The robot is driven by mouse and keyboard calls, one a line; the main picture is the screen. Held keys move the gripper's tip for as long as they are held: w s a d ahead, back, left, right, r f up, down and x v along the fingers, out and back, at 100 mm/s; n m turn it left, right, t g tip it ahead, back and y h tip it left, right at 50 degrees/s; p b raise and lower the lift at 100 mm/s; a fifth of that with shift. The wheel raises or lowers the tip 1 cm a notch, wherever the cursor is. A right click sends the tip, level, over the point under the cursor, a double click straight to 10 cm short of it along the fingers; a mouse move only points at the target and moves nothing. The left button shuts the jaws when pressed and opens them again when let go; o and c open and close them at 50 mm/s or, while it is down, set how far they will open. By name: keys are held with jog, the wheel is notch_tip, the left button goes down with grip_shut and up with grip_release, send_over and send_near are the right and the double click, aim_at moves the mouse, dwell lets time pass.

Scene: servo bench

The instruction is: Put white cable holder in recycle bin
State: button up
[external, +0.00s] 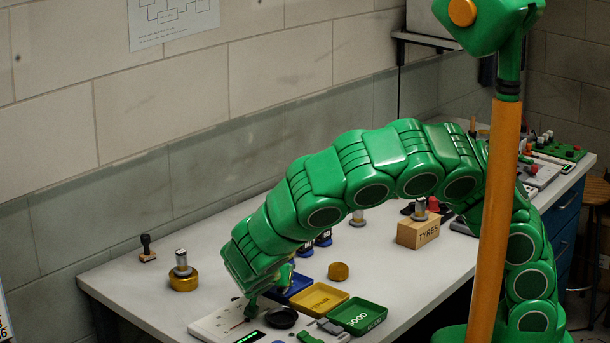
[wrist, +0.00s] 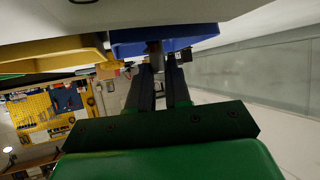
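My gripper (external: 250,309) points down at the bench beside a pale panel (external: 212,325) with a green-lit display. In the wrist view my gripper (wrist: 161,72) shows two dark fingers with a gap between them. A small grey upright piece (wrist: 155,50) shows in line with this gap, in front of the blue tray; I cannot tell whether the fingers touch it. I cannot pick out a white cable holder in either view. No bin marked for recycling can be made out. A blue tray (external: 289,288), partly behind my wrist, stands next to the yellow one.
A yellow tray (external: 318,299) and a green tray marked GOOD (external: 358,315) stand beside the blue one. A black round dish (external: 281,318) is close to my gripper. The bench's left front is fairly clear.

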jog(key=o, duration=0.4)
jog(key=shift+c, duration=0.2)
jog(key=shift+r, duration=0.1)
jog(key=shift+r, duration=0.1)
jog(key=shift+v, duration=1.95)
